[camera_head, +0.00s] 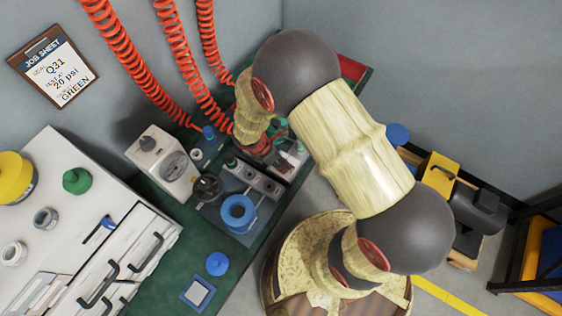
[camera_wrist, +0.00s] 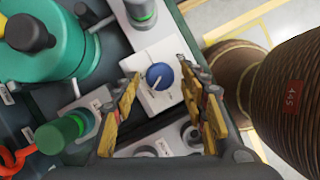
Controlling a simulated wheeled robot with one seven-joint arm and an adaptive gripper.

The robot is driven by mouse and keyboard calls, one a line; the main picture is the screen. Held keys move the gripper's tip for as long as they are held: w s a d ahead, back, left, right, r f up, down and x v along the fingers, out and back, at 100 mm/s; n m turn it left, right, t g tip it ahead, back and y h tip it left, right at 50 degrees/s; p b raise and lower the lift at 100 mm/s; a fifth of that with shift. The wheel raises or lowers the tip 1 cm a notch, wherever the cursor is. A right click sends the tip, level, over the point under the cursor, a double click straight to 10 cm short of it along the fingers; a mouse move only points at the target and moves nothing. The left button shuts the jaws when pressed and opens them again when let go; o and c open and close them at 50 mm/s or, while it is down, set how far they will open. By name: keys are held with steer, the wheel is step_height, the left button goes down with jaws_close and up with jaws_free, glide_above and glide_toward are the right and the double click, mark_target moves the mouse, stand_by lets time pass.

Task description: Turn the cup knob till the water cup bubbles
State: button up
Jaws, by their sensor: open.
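In the wrist view a round blue knob (camera_wrist: 160,76) sits on a white block. I take it for the cup knob. My gripper (camera_wrist: 159,69) is open, its two yellowish fingers on either side of the knob, with gaps to both. I cannot tell how deep the fingertips are. A small clear vessel with a green band (camera_wrist: 142,14) stands just beyond the block and may be the water cup. No bubbles can be made out in it. In the head view my arm hides most of this spot.
A large teal vessel with a black knob (camera_wrist: 40,45) and a green-capped fitting (camera_wrist: 62,134) stand left of my fingers. Red coiled hoses (camera_head: 135,70) hang behind.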

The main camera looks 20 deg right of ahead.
steer(key=shift+f, duration=0.2)
steer(key=shift+c, duration=0.7)
jaws_close()
